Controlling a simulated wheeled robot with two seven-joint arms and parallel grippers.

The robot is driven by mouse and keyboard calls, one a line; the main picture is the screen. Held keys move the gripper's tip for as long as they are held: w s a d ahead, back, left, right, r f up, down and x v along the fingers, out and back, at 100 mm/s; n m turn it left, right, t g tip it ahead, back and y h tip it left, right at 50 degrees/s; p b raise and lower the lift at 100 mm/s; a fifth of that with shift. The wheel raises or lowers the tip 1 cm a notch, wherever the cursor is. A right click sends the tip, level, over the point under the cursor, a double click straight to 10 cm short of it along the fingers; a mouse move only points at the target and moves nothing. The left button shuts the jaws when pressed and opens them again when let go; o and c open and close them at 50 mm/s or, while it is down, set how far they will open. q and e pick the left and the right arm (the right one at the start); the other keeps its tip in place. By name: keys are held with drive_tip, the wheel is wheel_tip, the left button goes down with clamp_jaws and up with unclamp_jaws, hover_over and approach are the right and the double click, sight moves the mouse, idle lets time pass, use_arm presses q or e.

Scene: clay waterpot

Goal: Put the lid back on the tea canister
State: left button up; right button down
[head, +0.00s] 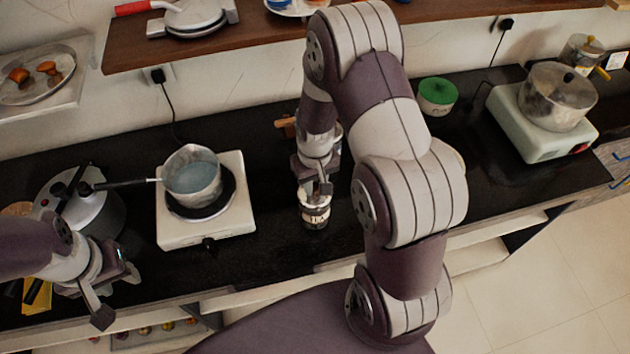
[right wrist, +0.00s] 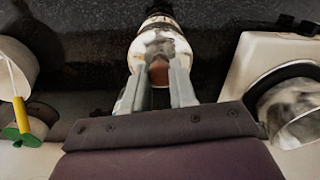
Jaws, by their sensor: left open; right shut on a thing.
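The tea canister (head: 315,215), a small round jar with a dark and pale label, stands upright on the black counter, right of the left stove. It also shows at the top of the right wrist view (right wrist: 158,12). My right gripper (head: 318,188) is directly above it, pointing down. In the right wrist view its two grey fingers are closed around a brown knob-like piece of the lid (right wrist: 159,71). The lid is over the canister's mouth; I cannot tell whether it is seated. My left gripper (head: 117,297) is open and empty at the counter's front left.
A saucepan (head: 192,174) stands on the left hot plate (head: 240,215). A pressure cooker (head: 95,205) is further left. A green-lidded container (head: 437,97) stands at the back, and a pot (head: 556,96) on the right stove (head: 528,139). The counter beside the canister is clear.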

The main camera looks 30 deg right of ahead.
drive_tip(key=shift+f, duration=0.1)
idle(0.6)
drive_tip(key=shift+c, duration=1.8)
unclamp_jaws()
wheel_tip(320, 180, up, 7)
drive_tip(key=p, duration=0.6)
drive_tip(key=shift+p, duration=0.35)
clamp_jaws()
drive_tip(key=shift+f, duration=0.2)
